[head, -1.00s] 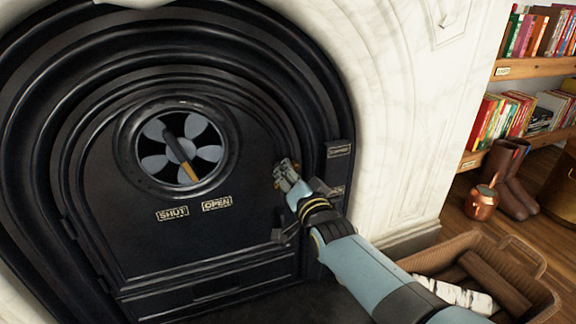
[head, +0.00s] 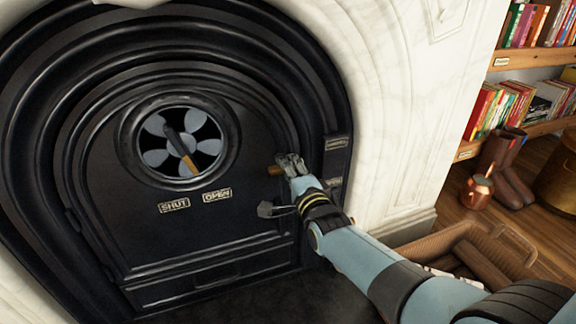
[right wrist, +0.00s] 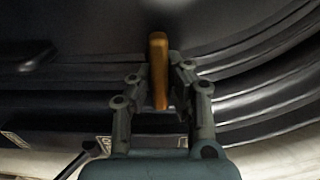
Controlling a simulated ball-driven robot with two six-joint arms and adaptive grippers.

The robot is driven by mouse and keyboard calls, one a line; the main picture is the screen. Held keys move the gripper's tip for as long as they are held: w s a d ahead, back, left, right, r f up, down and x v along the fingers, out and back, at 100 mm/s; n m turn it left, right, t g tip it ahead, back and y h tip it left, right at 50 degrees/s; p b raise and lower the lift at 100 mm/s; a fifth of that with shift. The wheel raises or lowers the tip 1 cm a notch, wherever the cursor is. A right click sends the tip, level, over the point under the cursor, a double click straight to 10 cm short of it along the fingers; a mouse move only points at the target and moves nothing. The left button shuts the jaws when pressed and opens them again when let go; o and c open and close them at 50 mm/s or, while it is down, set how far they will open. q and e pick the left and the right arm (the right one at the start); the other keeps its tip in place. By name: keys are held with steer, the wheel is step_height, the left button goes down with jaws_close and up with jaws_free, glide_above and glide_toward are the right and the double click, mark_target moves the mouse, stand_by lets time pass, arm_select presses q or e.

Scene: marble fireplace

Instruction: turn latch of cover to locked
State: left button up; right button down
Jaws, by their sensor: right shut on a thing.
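The black arched cover (head: 110,190) fills the fireplace opening. Its latch has a short wooden-brown handle (head: 275,170) near the cover's right edge, pointing left in the head view. My right gripper (head: 284,163) is shut on this handle. In the right wrist view the handle (right wrist: 158,65) stands upright between the two fingers of my right gripper (right wrist: 160,88). The fingers and wrist hide the latch's pivot. Two small label plates, an upper one (head: 337,143) and a lower one (head: 333,182), sit right of the latch; I cannot read them surely. My left gripper is out of view.
A round vent (head: 180,147) with a brown-tipped lever sits left, above SHUT (head: 174,205) and OPEN (head: 217,195) plates. A dark knob (head: 265,209) on a rod is just below my gripper. A log basket (head: 500,243), copper pot (head: 477,192) and boots (head: 497,160) stand right.

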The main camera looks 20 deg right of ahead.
steer(key=shift+m, duration=0.4)
steer(key=c, duration=1.3)
jaws_free()
steer(key=shift+s, duration=0.1)
steer(key=s, duration=1.1)
steer(key=shift+s+d, duration=0.25)
steer(key=shift+s, duration=0.15)
steer(key=shift+s+f, duration=0.1)
steer(key=shift+f, duration=0.05)
